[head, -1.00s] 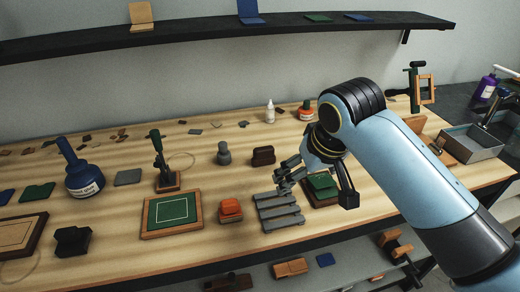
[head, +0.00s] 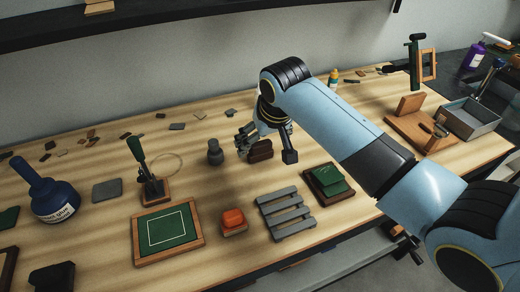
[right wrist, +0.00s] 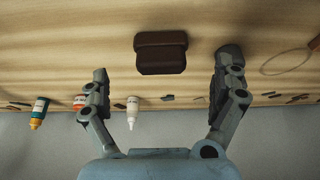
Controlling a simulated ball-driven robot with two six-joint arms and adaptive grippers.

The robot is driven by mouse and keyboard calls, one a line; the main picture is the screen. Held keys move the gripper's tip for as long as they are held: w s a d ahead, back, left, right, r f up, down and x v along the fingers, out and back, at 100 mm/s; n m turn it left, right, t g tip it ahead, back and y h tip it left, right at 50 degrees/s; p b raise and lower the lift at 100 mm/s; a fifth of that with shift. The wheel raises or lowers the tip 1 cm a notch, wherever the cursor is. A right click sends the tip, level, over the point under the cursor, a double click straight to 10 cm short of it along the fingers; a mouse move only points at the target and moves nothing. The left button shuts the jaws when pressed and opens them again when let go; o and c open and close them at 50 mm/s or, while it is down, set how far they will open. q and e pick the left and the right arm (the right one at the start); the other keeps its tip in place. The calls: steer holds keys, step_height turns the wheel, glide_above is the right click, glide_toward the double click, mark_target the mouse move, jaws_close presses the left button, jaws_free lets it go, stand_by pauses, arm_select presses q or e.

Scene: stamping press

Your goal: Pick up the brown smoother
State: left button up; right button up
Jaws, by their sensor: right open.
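The brown smoother (head: 262,152) is a small dark brown block standing on the wooden bench, behind the grey slatted rack in the head view. My right gripper (head: 268,146) is open, with its fingers over and around the smoother's place in that view. In the right wrist view the smoother (right wrist: 160,53) lies beyond and between the spread fingertips of the gripper (right wrist: 164,75), with a gap to both. It partly hides behind the fingers in the head view. My left gripper is not in view.
A grey knob-topped piece (head: 215,152) stands just left of the smoother. The grey slatted rack (head: 285,213), an orange-topped block (head: 233,221) and a green-topped block (head: 328,181) lie nearer. Bottles, including a white one (right wrist: 133,110), stand toward the wall. A shelf (head: 160,18) runs above.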

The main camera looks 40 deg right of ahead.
mark_target(261, 144)
steer(key=x, duration=0.3)
steer(key=shift+w+f, duration=0.2)
steer(key=shift+w, duration=0.05)
steer(key=shift+w+f, duration=0.2)
steer(key=shift+f, duration=0.3)
steer(key=c, duration=0.4)
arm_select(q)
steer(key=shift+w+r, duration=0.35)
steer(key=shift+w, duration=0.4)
arm_select(e)
steer(key=c, duration=0.9)
steer(key=shift+r, duration=0.15)
steer(key=shift+c, duration=0.2)
